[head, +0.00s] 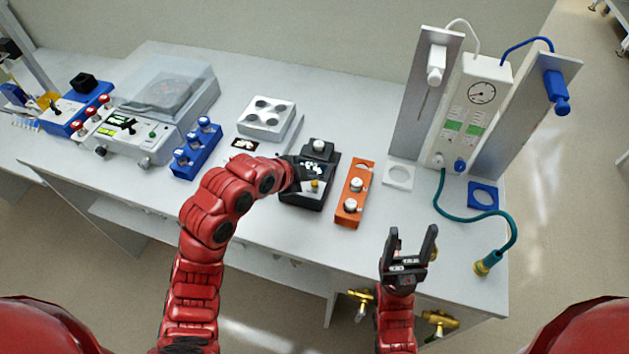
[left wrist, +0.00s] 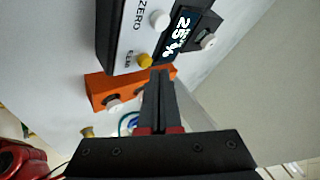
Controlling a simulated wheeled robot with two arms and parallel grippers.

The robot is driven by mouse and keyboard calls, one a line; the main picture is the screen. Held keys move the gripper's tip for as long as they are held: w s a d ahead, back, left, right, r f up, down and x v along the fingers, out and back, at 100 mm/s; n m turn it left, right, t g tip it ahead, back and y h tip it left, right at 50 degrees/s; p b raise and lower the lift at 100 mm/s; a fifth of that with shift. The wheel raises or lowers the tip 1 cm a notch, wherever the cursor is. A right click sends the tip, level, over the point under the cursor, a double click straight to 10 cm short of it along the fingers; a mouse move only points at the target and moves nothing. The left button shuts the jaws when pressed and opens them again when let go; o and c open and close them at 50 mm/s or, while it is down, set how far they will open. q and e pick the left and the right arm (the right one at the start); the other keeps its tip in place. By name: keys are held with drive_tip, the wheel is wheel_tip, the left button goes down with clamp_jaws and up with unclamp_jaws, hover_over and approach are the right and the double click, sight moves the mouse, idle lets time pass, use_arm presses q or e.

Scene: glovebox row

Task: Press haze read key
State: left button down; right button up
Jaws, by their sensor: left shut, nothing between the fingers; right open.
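The haze meter (head: 303,197) is a black box on the bench, with a lit display and a white panel. In the left wrist view its panel (left wrist: 135,35) carries a white key (left wrist: 159,20) beside "ZERO" and a yellow key (left wrist: 145,60) beside a smaller label, likely the read key. The yellow key also shows in the head view (head: 315,186). My left gripper (left wrist: 160,74) is shut and empty, its tips close by the yellow key; I cannot tell whether they touch. My right gripper (head: 412,234) is open and empty over the bench's front edge.
An orange block (head: 352,208) with white caps stands right of the meter. A blue vial rack (head: 197,150) and a white block with round wells (head: 266,117) stand left. A teal hose (head: 506,220) lies at the right end.

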use_arm(q)
drive_tip(key=shift+r, duration=0.15)
wheel_tip(320, 180, up, 5)
drive_tip(key=shift+p, duration=0.65)
idle(0.8)
